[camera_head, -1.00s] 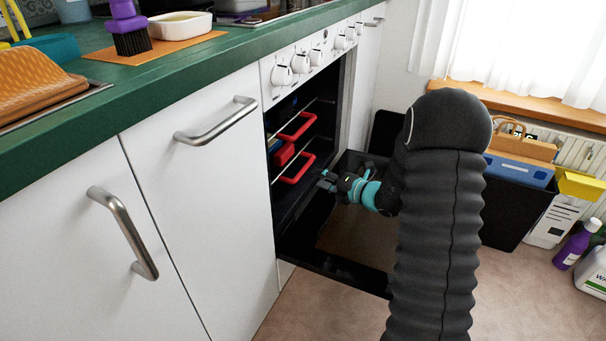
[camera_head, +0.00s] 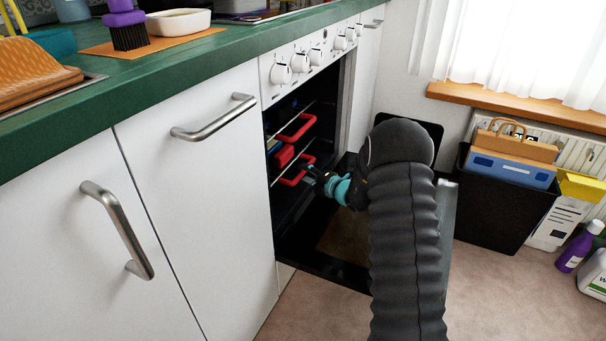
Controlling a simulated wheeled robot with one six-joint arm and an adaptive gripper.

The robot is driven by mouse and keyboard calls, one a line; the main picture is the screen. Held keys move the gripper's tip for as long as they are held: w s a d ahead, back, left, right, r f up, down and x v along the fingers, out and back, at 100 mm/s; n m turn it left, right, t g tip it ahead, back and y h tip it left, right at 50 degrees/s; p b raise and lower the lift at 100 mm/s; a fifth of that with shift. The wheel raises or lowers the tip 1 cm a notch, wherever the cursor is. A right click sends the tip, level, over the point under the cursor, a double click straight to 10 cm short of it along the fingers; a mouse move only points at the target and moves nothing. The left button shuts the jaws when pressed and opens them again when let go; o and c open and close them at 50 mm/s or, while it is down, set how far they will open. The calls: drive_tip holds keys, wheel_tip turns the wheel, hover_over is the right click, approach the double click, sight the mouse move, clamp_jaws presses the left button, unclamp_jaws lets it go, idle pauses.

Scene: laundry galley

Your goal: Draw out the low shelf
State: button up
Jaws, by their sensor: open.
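The low shelf is a wire rack inside the open oven, with a red handle (camera_head: 291,181) at its front. A second rack with a red handle (camera_head: 298,127) sits above it. My gripper (camera_head: 311,174) is open, with its dark fingers pointing left into the oven mouth, right beside the lower red handle. I cannot tell whether the fingers touch or straddle that handle. My arm hides part of the oven door.
The oven door (camera_head: 340,270) is folded down in front of the oven. Cabinet doors with metal handles (camera_head: 214,118) stand to the left. A black bin (camera_head: 500,205) and a purple bottle (camera_head: 575,250) stand on the floor at right.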

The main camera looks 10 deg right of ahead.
drive_tip(key=shift+x, duration=1.25)
clamp_jaws()
